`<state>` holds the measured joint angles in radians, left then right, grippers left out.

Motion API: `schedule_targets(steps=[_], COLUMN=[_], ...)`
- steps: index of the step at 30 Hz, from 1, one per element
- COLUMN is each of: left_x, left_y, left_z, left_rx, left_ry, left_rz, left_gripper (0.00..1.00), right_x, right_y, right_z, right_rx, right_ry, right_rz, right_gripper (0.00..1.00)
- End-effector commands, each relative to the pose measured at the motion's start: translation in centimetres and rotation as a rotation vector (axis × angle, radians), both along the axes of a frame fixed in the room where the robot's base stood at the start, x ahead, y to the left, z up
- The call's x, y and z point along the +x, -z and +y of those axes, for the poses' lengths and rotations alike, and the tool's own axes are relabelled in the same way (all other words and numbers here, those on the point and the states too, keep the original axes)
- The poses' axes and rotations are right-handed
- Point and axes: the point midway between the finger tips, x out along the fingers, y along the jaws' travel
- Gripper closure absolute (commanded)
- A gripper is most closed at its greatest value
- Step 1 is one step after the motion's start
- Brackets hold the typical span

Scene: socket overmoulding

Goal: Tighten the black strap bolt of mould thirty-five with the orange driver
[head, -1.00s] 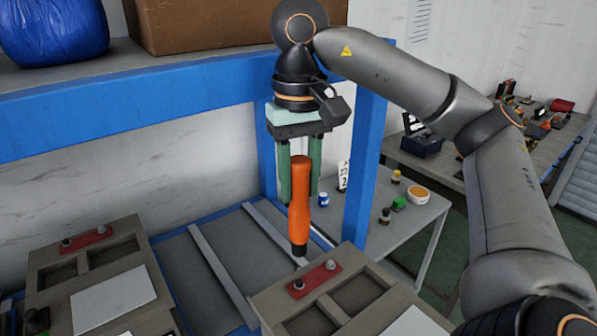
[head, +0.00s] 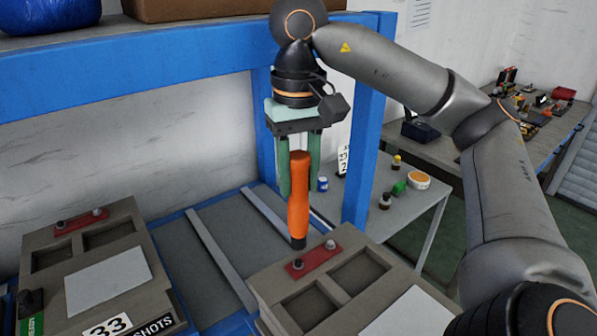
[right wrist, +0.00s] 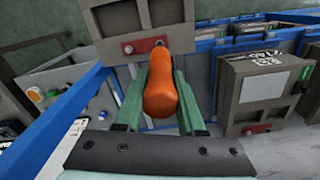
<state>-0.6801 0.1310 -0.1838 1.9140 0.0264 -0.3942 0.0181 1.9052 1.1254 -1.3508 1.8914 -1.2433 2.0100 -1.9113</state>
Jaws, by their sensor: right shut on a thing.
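The orange driver (head: 299,195) is held upright, tip down, in my right gripper (head: 299,188). My right gripper's green fingers are shut on its handle. The driver's dark tip is just above the near-left bolt (head: 298,265) of a red strap (head: 312,259) on the right-hand mould (head: 262,290); I cannot tell whether they touch. A second bolt (head: 330,244) sits at the strap's other end. This mould's number is not visible. In the right wrist view the driver (right wrist: 161,97) hides part of the strap (right wrist: 142,46). My left gripper is not in view.
Another mould (head: 45,258) stands at left with a "33" label (head: 107,326) and its own red strap (head: 82,221). A blue frame post (head: 363,160) rises close behind the right gripper. A side table (head: 425,203) holds small pots. Bare grey rails lie between the moulds.

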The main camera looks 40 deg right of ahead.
Motion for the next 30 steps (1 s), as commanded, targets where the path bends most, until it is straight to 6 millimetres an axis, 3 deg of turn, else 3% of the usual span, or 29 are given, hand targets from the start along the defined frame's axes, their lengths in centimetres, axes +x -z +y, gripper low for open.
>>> schedule_targets(steps=[12, 30], left_x=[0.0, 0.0], left_y=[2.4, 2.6], left_z=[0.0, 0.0], left_rx=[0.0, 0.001], left_ry=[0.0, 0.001], left_rz=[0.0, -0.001], left_gripper=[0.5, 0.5], right_x=[0.0, 0.0], right_y=[3.0, 3.3], right_z=[0.0, 0.0], right_rx=[0.0, 0.0], right_ry=[0.0, 0.0], right_rz=[-0.002, -0.002], right_gripper=[1.0, 1.0])
